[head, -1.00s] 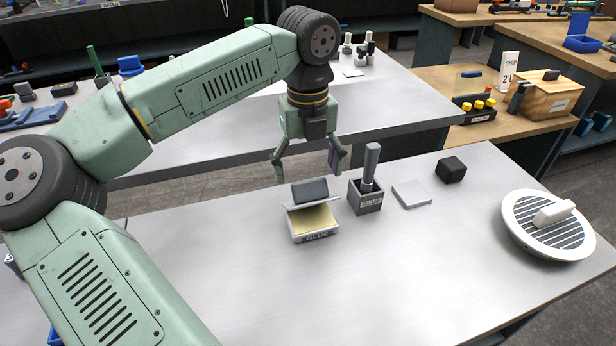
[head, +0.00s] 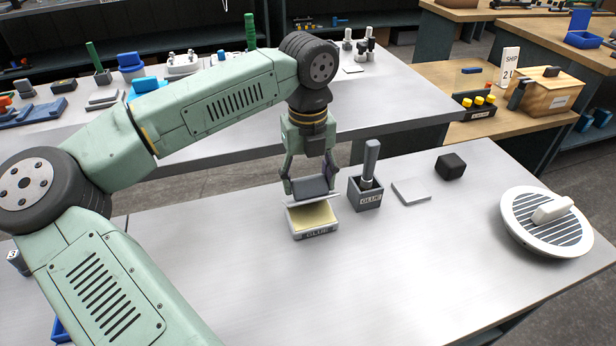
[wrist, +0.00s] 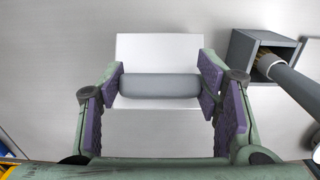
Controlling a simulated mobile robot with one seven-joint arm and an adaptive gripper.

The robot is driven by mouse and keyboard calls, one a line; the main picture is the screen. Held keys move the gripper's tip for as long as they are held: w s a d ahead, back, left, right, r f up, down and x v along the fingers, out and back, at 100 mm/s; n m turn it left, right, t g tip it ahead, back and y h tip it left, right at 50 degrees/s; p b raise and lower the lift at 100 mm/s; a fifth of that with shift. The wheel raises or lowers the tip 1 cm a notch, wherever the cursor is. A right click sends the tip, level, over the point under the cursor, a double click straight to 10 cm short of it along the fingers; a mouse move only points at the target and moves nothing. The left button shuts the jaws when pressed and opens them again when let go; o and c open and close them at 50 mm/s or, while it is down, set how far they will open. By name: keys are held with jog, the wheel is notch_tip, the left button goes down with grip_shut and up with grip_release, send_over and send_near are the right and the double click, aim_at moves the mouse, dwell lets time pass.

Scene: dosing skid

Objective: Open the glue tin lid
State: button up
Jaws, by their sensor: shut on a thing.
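The glue tin (head: 315,234) is a pale square tin with a GLUE label, near the middle of the near bench. Its yellow contents show at the front, below the raised lid (head: 314,201). The lid stands ajar over the tin's back part; its exact tilt is hard to tell. My gripper (head: 313,187) is shut on the grey bar handle of the lid. In the wrist view, the purple pads press the two ends of the handle (wrist: 160,86), and the white lid (wrist: 158,50) lies behind it. The tin's body is hidden there.
A dark glue pot (head: 368,203) with an upright brush stands close to the tin's right. A flat pale plate (head: 411,192), a black block (head: 451,166) and a round slatted vent (head: 546,222) lie further right. The bench front is clear.

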jog(key=c, duration=1)
jog(key=shift+c, duration=0.2)
jog(key=shift+w, duration=0.1)
jog(key=shift+w+a+r+g+h+p, duration=0.1)
jog(key=shift+w+r+g+h+p, duration=0.1)
jog(key=shift+w+g+p, duration=0.25)
jog(key=shift+w+a+r+g+h+p, duration=0.15)
jog(key=shift+w+g+h+p, duration=0.1)
jog(key=shift+g+p, duration=0.35)
jog(key=shift+w+a+f+g+h+p, duration=0.25)
jog(key=shift+w+g+h+p, duration=0.15)
jog(key=shift+w+g+p, duration=0.65)
jog(key=shift+w+a+f+g+h+p, duration=0.3)
jog(key=shift+w+g+p, duration=0.3)
jog(key=shift+g+p, duration=0.85)
jog(key=shift+w+a+f+g+h+p, duration=0.25)
jog(key=shift+w+g+h+p, duration=0.2)
jog(key=shift+w+g+p, duration=0.6)
jog(key=shift+s+g, duration=0.25)
jog(key=shift+g, duration=0.05)
